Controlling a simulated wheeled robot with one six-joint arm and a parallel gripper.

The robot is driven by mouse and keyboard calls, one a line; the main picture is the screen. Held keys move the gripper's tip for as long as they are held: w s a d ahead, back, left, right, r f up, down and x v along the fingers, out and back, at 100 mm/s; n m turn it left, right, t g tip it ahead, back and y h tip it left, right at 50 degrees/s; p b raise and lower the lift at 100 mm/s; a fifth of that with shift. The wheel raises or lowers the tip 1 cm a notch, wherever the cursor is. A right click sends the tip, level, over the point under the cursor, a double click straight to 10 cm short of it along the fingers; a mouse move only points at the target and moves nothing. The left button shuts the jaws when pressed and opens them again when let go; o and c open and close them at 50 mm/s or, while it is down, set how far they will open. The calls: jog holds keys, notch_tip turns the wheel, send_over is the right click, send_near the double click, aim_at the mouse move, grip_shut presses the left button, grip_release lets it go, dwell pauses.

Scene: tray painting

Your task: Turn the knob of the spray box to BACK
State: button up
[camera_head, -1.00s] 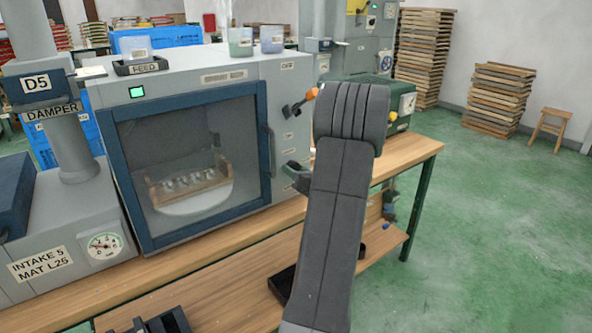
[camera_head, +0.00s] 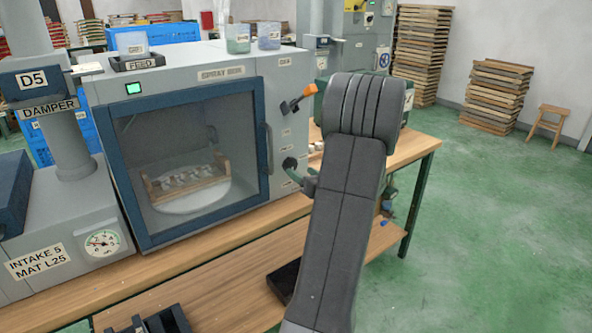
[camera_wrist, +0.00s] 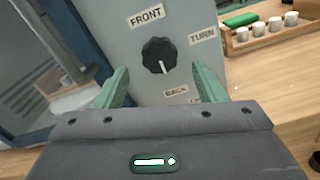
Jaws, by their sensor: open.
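The spray box (camera_head: 185,77) is a grey cabinet with a blue-framed window. Its black round knob (camera_wrist: 158,55) is on the side panel in the wrist view. The knob's white mark sits on its lower side, toward the BACK label (camera_wrist: 176,92). The FRONT label (camera_wrist: 146,17) is above left and the TURN label (camera_wrist: 202,35) is at right. My gripper (camera_wrist: 160,70) is open, with one green finger on each side below the knob, apart from it. In the head view my arm hides most of the gripper; a green finger (camera_head: 300,172) shows near the side panel.
An orange-tipped lever (camera_head: 300,97) sticks out above on the same panel. Another label below BACK is partly hidden. A wooden rack of white cups (camera_wrist: 265,32) stands beyond the box at right. The wooden bench (camera_head: 225,235) runs below, with free green floor at right.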

aim_at(293, 166)
jog(key=v, duration=0.9)
jog(key=shift+w, duration=0.1)
jog(key=x, duration=1.4)
